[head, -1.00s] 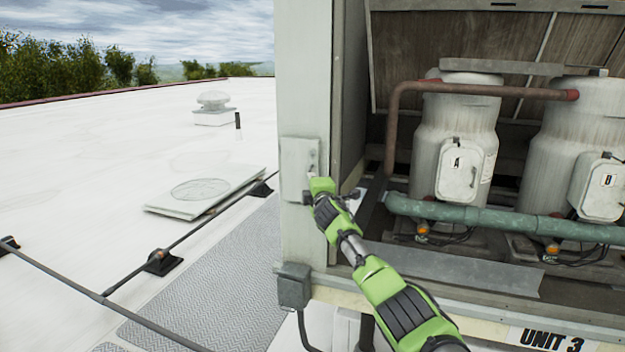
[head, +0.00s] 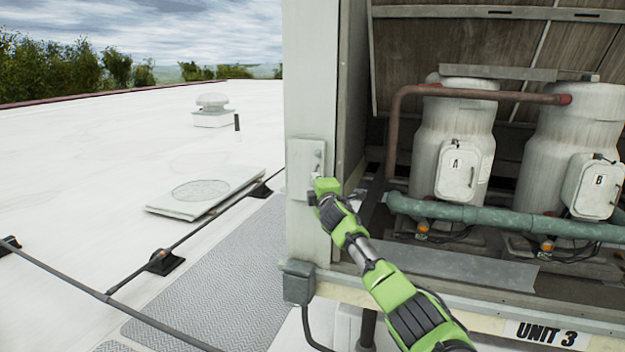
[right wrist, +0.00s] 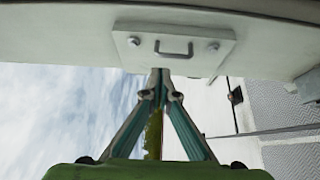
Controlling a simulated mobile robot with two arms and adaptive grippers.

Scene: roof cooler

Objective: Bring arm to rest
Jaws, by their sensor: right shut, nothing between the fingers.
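My right arm reaches in from the lower right in the head view. In the right wrist view the fingers of the right gripper (right wrist: 160,78) are shut together and empty. Their tips are close to a plate with a dark handle and two round fasteners (right wrist: 174,48); I cannot tell whether they touch it. My left gripper is not in view.
The open cooler bay holds compressor A (head: 455,130) and compressor B (head: 575,140), with a green pipe (head: 480,217) and a brown pipe (head: 394,130) in front. A grey box (head: 298,283) sits low on the post. Open white roof (head: 100,150) lies left.

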